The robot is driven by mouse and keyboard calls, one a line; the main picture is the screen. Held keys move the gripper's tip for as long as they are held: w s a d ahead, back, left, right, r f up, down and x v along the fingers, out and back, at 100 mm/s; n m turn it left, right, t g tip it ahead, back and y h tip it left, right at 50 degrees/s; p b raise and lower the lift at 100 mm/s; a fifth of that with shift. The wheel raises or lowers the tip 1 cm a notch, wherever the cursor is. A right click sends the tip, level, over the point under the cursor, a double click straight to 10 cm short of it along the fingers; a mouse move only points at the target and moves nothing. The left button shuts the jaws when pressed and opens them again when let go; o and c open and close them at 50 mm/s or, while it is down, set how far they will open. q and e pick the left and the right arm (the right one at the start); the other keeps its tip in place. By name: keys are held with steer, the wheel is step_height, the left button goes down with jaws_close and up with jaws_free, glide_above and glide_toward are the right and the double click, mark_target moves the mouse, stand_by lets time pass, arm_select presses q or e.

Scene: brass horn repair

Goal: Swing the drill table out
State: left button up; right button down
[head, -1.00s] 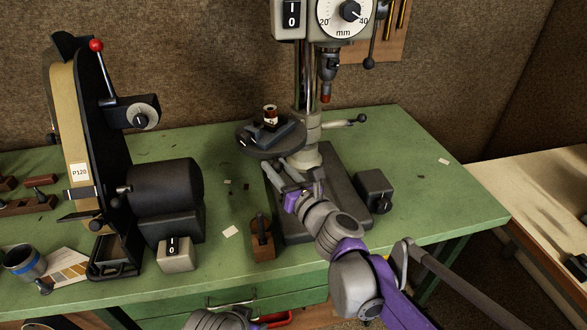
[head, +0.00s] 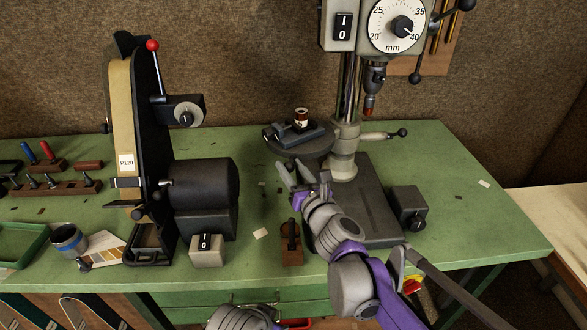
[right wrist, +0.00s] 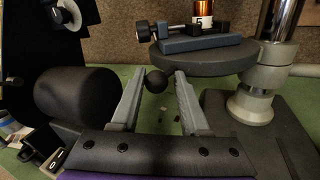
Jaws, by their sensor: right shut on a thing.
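The drill table (head: 320,147) is a round dark plate on the drill press column (head: 349,95), reaching out to the column's left. A small vice (head: 312,135) sits on it with a copper-coloured, labelled piece (head: 301,117) on top. My right gripper (head: 292,165) is at the table's front left, below its rim. In the right wrist view a black ball knob (right wrist: 156,80) sits between the fingers of my right gripper (right wrist: 160,88), which is shut on it. What the knob is fixed to is hidden. The left gripper is not in view.
A belt sander (head: 150,140) with a dark motor housing (head: 205,185) stands left of the drill. A wooden block with a dark handle (head: 291,245) lies in front, and a switch box (head: 408,207) stands right of the base. A lever (head: 383,135) sticks out right of the column.

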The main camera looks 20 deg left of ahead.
steer(key=shift+s+a, duration=0.1)
steer(key=c, duration=0.6)
jaws_free()
steer(key=shift+a, duration=0.1)
steer(key=shift+s+d, duration=0.2)
steer(key=shift+d, duration=0.25)
steer(key=v, duration=1)
steer(key=shift+b, duration=0.4)
